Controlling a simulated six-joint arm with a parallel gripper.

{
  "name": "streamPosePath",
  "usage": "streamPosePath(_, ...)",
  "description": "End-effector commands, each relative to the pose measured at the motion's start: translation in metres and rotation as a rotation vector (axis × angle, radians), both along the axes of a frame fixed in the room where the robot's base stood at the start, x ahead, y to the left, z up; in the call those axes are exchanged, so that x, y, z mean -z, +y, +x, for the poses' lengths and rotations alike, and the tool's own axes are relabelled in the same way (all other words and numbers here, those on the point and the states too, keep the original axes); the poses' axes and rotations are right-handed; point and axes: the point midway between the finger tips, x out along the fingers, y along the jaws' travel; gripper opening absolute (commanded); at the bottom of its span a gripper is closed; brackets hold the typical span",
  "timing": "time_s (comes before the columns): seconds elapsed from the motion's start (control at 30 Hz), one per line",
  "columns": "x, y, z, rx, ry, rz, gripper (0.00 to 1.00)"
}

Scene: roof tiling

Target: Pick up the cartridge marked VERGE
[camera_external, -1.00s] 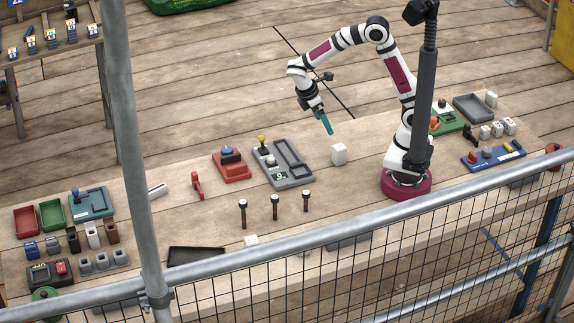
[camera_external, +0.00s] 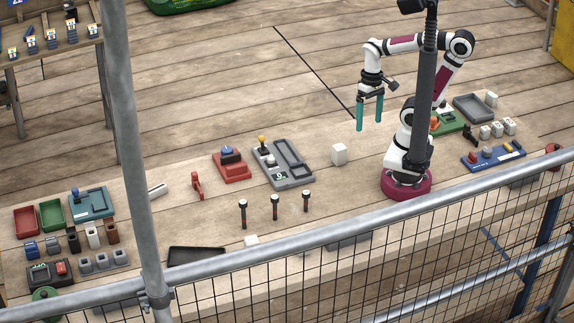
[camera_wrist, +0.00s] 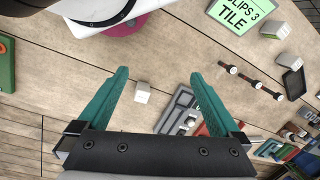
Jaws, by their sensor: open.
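My gripper (camera_external: 370,124) is open and empty, its two teal fingers pointing down above the bench, left of my base. It also shows in the wrist view (camera_wrist: 165,85), fingers spread wide. I cannot read VERGE anywhere, so I cannot tell which thing is that cartridge. Small upright blocks, one black (camera_external: 73,239), one white (camera_external: 93,235) and one brown (camera_external: 112,232), stand at the bench's left end. Several small pale blocks (camera_external: 497,129) stand at the right end. A plain white cube (camera_external: 339,154) lies below and left of my gripper; in the wrist view the cube (camera_wrist: 142,92) appears between the fingers.
A grey tray unit with a yellow-topped lever (camera_external: 283,164) and a red box with a blue knob (camera_external: 231,164) stand left of the cube. Three dark upright pegs (camera_external: 275,206) stand near the front. A mesh fence (camera_external: 300,270) crosses the foreground. Bench around the cube is clear.

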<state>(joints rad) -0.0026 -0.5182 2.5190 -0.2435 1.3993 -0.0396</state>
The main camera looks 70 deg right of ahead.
Motion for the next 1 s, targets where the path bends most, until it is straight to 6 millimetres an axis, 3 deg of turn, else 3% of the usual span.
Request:
streamPosePath(0.13, 0.006, 0.002, -0.008, 0.073, -0.009, 0.016, 1.0)
streamPosePath(0.23, 0.005, 0.002, -0.008, 0.07, -0.008, 0.015, 0.85)
streamPosePath(0.57, 0.008, 0.0, -0.004, 0.119, 0.033, 0.034, 0.85)
streamPosePath(0.67, 0.021, -0.012, 0.007, 0.31, 0.167, 0.129, 0.85)
streamPosePath(0.77, 0.043, -0.035, 0.026, 0.619, 0.324, 0.33, 0.85)
streamPosePath(0.9, 0.084, -0.088, 0.044, 1.082, 0.433, 0.702, 0.85)
streamPosePath(1.0, 0.112, -0.123, 0.043, 1.349, 0.429, 0.945, 0.85)
